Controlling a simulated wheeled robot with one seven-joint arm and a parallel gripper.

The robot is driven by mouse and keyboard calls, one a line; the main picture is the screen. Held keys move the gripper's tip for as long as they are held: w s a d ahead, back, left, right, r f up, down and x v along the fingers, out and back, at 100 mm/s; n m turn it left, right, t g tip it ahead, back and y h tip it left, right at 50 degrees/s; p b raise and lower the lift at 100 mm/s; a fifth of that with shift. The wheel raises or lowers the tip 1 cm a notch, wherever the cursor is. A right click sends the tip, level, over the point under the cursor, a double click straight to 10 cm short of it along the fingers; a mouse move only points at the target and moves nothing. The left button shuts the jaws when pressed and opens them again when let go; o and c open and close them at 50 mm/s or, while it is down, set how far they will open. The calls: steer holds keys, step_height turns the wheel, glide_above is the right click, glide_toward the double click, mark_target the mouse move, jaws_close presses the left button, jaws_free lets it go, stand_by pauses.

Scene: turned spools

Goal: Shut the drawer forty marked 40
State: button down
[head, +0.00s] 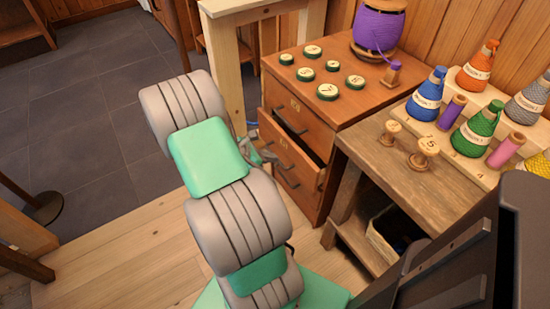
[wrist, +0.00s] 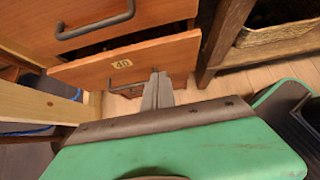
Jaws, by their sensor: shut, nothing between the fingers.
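The drawer marked 40 (wrist: 180,56) is pulled out of the wooden cabinet, with a dark gap above its front in the wrist view. Its label and dark bar handle (wrist: 120,84) face me. In the head view the open drawer (head: 312,172) sticks out below the top drawer, partly hidden by my arm. My gripper (wrist: 158,80) is shut and empty. Its fingertips are in front of the drawer front, right of the label and close to the handle's right end; I cannot tell whether they touch. In the head view my gripper (head: 262,152) is small beside the drawer front.
The cabinet top (head: 335,63) holds several round numbered tokens and a purple spool (head: 379,28). A workbench (head: 380,150) with cones and wooden spools stands right of the cabinet, with a basket (head: 385,240) below. A pale wooden frame (head: 230,60) stands left. Floor in front is clear.

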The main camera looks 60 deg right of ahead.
mark_target(299, 156)
steer(key=x, duration=0.3)
steer(key=r+b+x, duration=0.1)
steer(key=x, duration=0.2)
steer(key=d+b+x, duration=0.1)
steer(key=x, duration=0.2)
steer(key=shift+s+d+f, duration=0.1)
steer(key=shift+s+d, duration=0.15)
steer(key=shift+s, duration=0.15)
steer(key=shift+s+d, duration=0.2)
steer(key=shift+d, duration=0.25)
